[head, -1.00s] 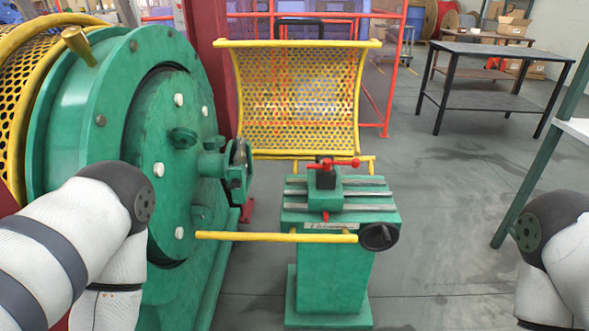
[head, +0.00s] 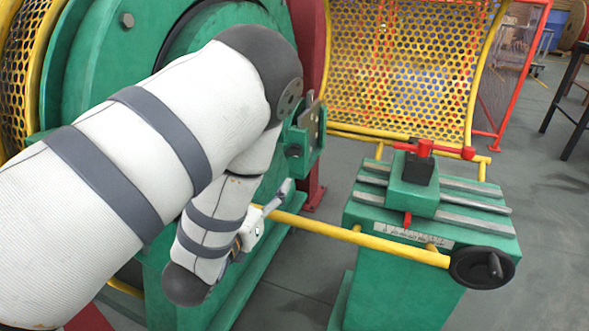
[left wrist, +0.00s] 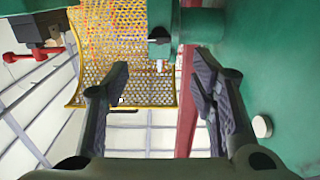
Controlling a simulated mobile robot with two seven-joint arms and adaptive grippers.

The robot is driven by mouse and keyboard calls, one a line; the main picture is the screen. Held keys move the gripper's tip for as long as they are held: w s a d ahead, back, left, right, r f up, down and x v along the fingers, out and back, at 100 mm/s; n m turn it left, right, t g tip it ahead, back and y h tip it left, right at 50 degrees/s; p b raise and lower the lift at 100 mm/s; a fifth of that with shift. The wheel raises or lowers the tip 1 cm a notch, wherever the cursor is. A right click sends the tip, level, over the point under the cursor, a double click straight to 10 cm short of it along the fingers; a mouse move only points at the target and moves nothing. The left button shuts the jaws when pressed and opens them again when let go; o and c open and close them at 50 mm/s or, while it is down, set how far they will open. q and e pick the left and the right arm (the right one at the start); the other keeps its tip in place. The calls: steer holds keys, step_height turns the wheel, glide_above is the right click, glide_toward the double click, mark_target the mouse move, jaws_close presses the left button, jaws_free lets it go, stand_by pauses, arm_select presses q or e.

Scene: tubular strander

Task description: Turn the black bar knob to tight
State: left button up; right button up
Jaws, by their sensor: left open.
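My right gripper is not in view.
A red-handled clamp (head: 424,150) stands on the stand's top. The green drum (head: 100,70) is close on the left. A yellow mesh guard (head: 400,60) is behind.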

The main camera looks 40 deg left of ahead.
mark_target(291, 154)
arm_select(q)
steer(key=x, duration=1.2)
steer(key=shift+d+r+b, duration=0.1)
steer(key=shift+r+b, duration=0.1)
steer(key=shift+b, duration=0.15)
steer(key=c, duration=1.1)
